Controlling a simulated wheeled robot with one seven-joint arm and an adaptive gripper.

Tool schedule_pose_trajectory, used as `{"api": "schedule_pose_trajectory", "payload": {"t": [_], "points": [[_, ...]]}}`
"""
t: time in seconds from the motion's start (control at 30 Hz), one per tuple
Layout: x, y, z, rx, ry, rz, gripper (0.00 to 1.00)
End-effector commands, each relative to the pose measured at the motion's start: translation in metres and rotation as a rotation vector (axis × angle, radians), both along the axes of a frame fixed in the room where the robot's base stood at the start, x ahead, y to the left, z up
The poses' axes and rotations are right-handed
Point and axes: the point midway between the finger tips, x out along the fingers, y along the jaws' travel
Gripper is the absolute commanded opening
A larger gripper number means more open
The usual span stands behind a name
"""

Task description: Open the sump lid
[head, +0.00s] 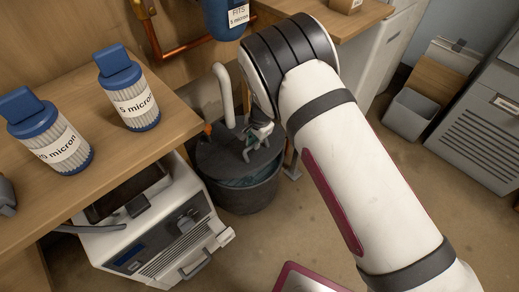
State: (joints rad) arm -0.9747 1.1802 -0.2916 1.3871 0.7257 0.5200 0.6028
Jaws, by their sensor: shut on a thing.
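A strip of the teal-grey inside shows between the lid's front edge and the bin rim, so the lid looks tilted or lifted at the front. My gripper (252,147) reaches down from my arm to the right part of the lid. Its fingers are shut on the lid, seemingly at a handle. The exact grip is small and partly hidden by my wrist.
A white pipe (225,95) rises behind the lid, with an orange part (207,129) beside it. A white machine (160,235) stands close on the left. The floor in front is clear.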

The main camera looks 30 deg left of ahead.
Motion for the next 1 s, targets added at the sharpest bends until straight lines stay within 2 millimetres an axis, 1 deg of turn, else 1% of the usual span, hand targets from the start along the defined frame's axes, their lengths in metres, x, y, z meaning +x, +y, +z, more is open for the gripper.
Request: {"api": "schedule_pose_trajectory", "payload": {"t": [0.03,0.3,0.5,0.8,1.0], "points": [[0.005,0.015,0.01,0.016,-0.015,0.005,0.0],[0.016,0.05,0.033,0.013,-0.014,0.006,0.0],[0.023,0.073,0.042,0.009,-0.009,0.007,0.0],[0.03,0.096,0.048,0.005,-0.002,0.007,0.0],[0.032,0.102,0.05,0.002,0.002,0.005,0.0]]}}
